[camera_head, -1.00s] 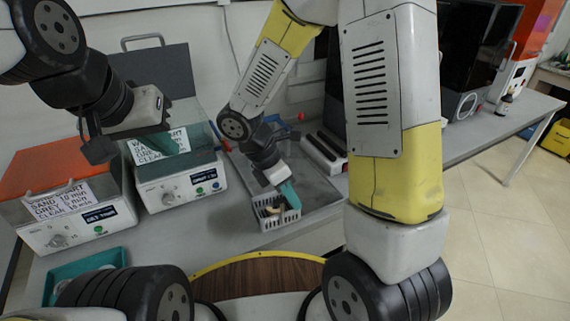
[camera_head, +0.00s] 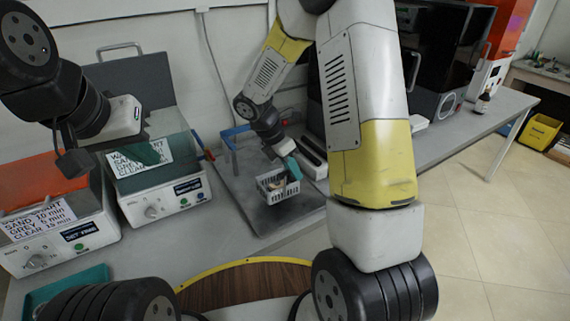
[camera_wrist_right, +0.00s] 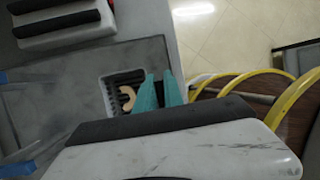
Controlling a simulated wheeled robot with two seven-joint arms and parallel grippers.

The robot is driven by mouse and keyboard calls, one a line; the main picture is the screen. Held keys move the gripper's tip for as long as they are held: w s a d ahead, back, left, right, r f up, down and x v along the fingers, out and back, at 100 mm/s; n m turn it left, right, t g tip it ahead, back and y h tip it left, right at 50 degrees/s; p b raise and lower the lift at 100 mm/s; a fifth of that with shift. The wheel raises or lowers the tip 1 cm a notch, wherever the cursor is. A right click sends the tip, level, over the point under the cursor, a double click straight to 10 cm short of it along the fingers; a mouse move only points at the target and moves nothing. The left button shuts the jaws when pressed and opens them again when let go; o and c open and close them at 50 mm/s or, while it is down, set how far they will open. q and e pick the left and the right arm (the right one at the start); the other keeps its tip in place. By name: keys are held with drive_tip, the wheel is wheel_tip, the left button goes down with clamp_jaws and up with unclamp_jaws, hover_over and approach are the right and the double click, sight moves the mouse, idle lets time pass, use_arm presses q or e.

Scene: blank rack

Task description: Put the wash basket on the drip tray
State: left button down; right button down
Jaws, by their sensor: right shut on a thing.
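The wash basket (camera_head: 272,193) is a small white slotted basket with a tan curved piece inside. It is over the grey drip tray (camera_head: 246,209) in the head view; whether it touches the tray I cannot tell. My right gripper (camera_head: 292,170) has teal fingers and is shut on the basket's right wall. In the right wrist view the basket (camera_wrist_right: 115,83) shows beside the teal fingers (camera_wrist_right: 160,92), with the grey tray surface (camera_wrist_right: 60,85) to its left. My left gripper (camera_head: 66,150) is at the left, above the machines and away from the basket; its fingers are partly hidden.
Two labelled machines, one with an orange lid (camera_head: 45,190) and one with a teal lid (camera_head: 150,165), stand left of the tray. A teal tray (camera_head: 65,290) is at the front left. A blue frame (camera_head: 228,140) stands at the tray's back left. A black-and-white rack (camera_head: 313,155) is behind the basket.

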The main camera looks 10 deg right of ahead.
sight(292, 186)
drive_tip(key=shift+w+d, duration=0.2)
drive_tip(key=shift+w, duration=0.15)
drive_tip(key=shift+w+d+f, duration=0.1)
drive_tip(key=shift+f, duration=1.7)
drive_tip(key=c, duration=1.5)
unclamp_jaws()
drive_tip(key=shift+o, duration=0.2)
